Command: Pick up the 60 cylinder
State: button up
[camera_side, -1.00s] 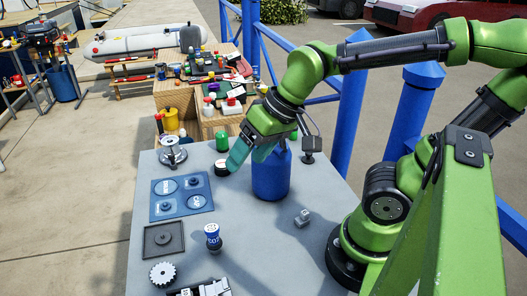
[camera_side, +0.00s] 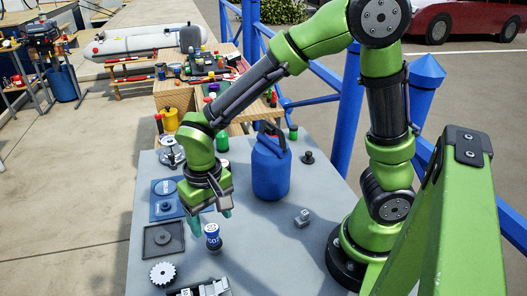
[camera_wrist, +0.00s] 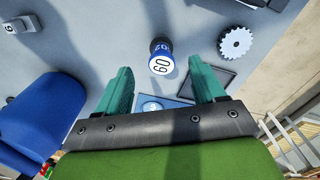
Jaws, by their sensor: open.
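The 60 cylinder (camera_side: 212,237) stands upright on the grey table, a blue body with a white band and a dark base. In the wrist view its white top marked 60 (camera_wrist: 161,64) faces me, a little beyond the fingertips and between their lines. My gripper (camera_side: 212,222) points down just above and behind the cylinder in the side view. Its two teal fingers are apart with nothing between them, as the wrist view (camera_wrist: 166,85) shows too. They do not appear to touch the cylinder.
A blue jug (camera_side: 270,168) stands right of my gripper. A dark square tray (camera_side: 164,240) and a blue plate (camera_side: 162,205) lie to the left. A white gear (camera_side: 163,273) is near the front left. A small grey block (camera_side: 302,218) lies right, with clear table around it.

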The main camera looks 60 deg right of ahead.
aim_at(214, 242)
jog(key=f, duration=0.9)
jog(key=shift+w, duration=0.2)
jog(key=shift+c, duration=0.3)
jog(key=shift+r, duration=0.1)
jog(key=c, duration=1.1)
